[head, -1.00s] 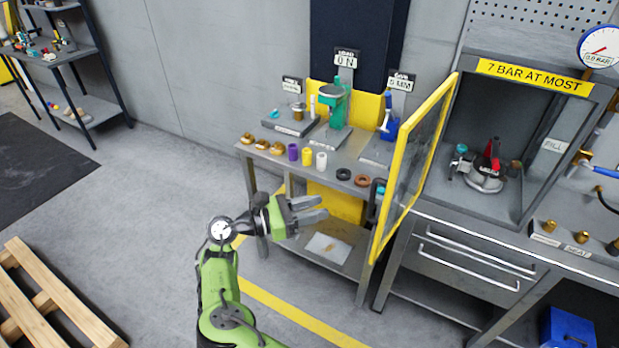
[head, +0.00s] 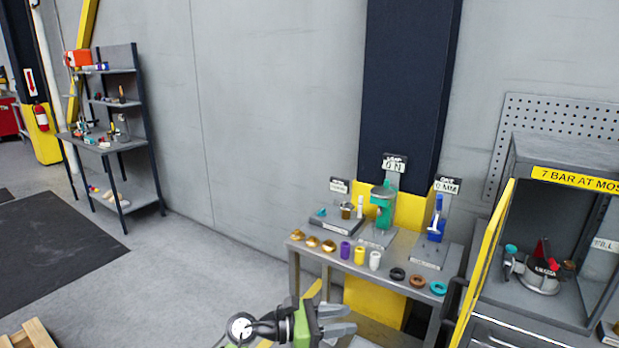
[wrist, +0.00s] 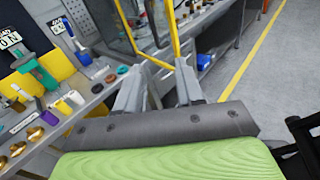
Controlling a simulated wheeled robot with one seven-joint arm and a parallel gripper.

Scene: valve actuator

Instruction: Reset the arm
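My gripper (head: 338,322) is low in the head view, in front of the small grey bench (head: 300,262), at the bottom edge of the picture. Only its green body and grey fingers and part of my arm show there. In the wrist view my gripper (wrist: 158,88) has its two grey fingers apart with nothing between them. It is open and empty, clear of the bench and of the cabinet. The rest of my arm is below the picture in the head view.
The bench holds brass parts (head: 312,241), coloured sleeves (head: 359,255) and rings (head: 417,281). A cabinet (head: 560,150) with an open yellow-framed door (head: 484,262) stands to its right. A shelf rack (head: 118,140) is far left. Grey floor (head: 180,270) is clear between.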

